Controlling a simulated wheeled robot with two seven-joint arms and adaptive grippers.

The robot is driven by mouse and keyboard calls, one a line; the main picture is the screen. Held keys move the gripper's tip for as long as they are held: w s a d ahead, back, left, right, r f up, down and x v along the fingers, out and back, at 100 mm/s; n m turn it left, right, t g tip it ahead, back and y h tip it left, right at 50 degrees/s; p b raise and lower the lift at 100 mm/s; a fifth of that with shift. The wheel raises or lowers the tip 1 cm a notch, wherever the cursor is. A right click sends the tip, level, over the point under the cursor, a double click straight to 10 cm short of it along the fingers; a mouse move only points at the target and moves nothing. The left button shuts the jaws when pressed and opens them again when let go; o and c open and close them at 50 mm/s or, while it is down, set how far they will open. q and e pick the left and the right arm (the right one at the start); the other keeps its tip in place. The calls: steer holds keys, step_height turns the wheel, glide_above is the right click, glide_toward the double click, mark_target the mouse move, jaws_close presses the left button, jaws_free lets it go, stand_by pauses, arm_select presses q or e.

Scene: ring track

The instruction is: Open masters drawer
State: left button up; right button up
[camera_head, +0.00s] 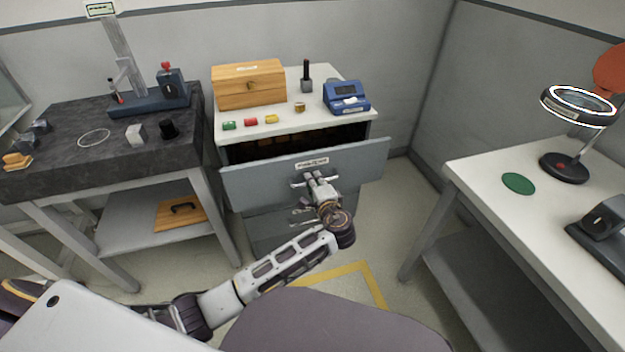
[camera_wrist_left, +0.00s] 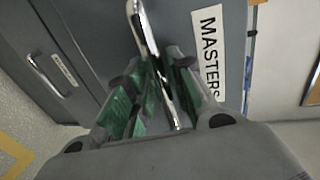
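The masters drawer (camera_head: 262,184) is the top drawer of the grey cabinet. It is pulled well out, and a dark gap shows behind its front. Its label reads "MASTERS" in the left wrist view (camera_wrist_left: 208,50). Its metal handle (camera_wrist_left: 146,30) runs between the green-padded fingers of my left gripper (camera_wrist_left: 160,95), which look closed around the bar. In the head view my left gripper (camera_head: 316,185) is at the front of the drawer, on the handle. The drawer's contents are hidden in shadow. My right gripper is not in view.
A wooden box (camera_head: 248,88), a blue device (camera_head: 346,98) and small coloured blocks stand on the cabinet top. A dark stone-topped table (camera_head: 80,165) is at left. A white bench (camera_head: 490,175) with a ring lamp (camera_head: 578,105) is at right. Floor shows between cabinet and bench.

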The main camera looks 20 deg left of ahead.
arm_select(q)
jaws_close()
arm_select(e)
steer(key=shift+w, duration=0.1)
arm_select(q)
steer(key=shift+s, duration=0.1)
stand_by(0.3)
